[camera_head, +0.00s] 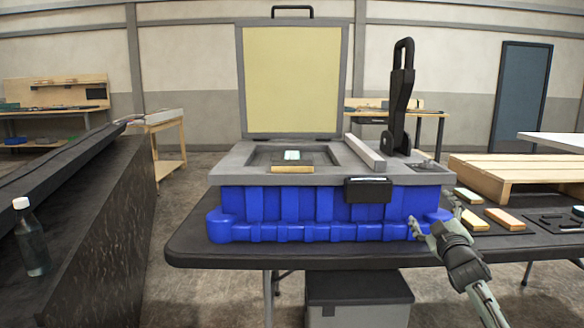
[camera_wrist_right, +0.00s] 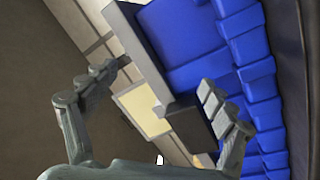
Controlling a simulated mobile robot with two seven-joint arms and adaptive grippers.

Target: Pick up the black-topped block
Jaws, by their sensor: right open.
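In the head view, a block with a dark top and a light wooden front edge (camera_head: 292,169) sits at the front of the recess in the grey console (camera_head: 240,165). A small pale patch shows on its top. My right gripper (camera_head: 433,215) is open and empty, apart from that block, in front of the right end of the blue base (camera_head: 270,225). In the right wrist view my open fingers (camera_wrist_right: 165,85) spread before the blue base (camera_wrist_right: 240,50); the dark-topped block cannot be made out there. My left gripper is out of view.
The console's yellow-faced lid (camera_head: 292,80) stands open behind. A tall black lever (camera_head: 399,95) rises at right, and a black box (camera_head: 368,190) juts from the front. Several wooden blocks (camera_head: 505,219) lie on the black table at right. A bottle (camera_head: 32,240) stands at far left.

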